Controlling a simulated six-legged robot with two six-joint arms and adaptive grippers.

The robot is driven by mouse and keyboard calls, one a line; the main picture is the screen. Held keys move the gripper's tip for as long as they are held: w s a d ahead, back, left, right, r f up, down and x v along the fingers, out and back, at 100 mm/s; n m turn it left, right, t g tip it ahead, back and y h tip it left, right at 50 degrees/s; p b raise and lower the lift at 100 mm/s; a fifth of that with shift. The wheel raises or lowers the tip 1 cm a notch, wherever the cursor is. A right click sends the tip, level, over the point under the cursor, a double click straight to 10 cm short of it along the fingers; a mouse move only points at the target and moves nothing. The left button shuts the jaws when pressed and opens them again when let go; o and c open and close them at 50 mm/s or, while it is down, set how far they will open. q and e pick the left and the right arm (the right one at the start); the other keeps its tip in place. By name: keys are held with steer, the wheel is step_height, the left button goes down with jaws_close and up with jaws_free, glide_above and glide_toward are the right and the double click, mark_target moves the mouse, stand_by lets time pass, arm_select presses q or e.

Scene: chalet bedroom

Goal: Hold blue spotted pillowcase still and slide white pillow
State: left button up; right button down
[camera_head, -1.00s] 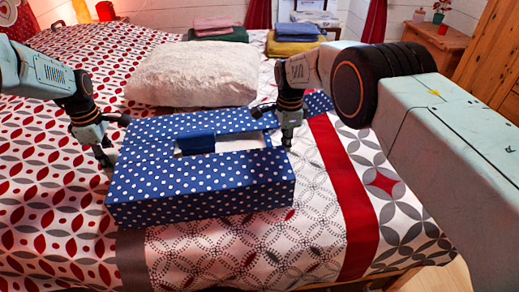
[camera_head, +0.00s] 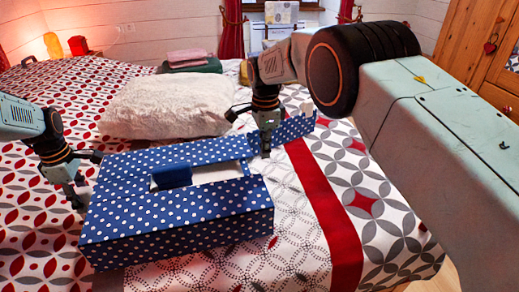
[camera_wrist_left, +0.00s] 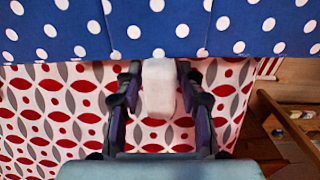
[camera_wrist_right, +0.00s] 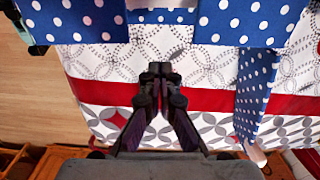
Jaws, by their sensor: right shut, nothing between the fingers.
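The blue spotted pillowcase (camera_head: 175,230) lies on the bed, boxy, with white showing in a gap on top beside a folded blue flap (camera_head: 172,175). A fluffy white pillow (camera_head: 165,105) lies flat behind it. My left gripper (camera_head: 78,190) is low at the pillowcase's left end. In the left wrist view its fingers are apart, with a small white piece (camera_wrist_left: 158,88) between them; I cannot tell whether they grip it. My right gripper (camera_head: 262,145) is at the pillowcase's back right, beside a spotted strip (camera_head: 296,128); its fingers are shut and empty in the right wrist view (camera_wrist_right: 156,75).
The patterned bedspread (camera_head: 370,225) with a red band (camera_head: 325,215) has free room at the right. A green and pink folded stack (camera_head: 190,62) lies at the back. A wooden wardrobe (camera_head: 470,50) stands at the right.

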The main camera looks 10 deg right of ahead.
arm_select(q)
steer(key=shift+o, duration=0.9)
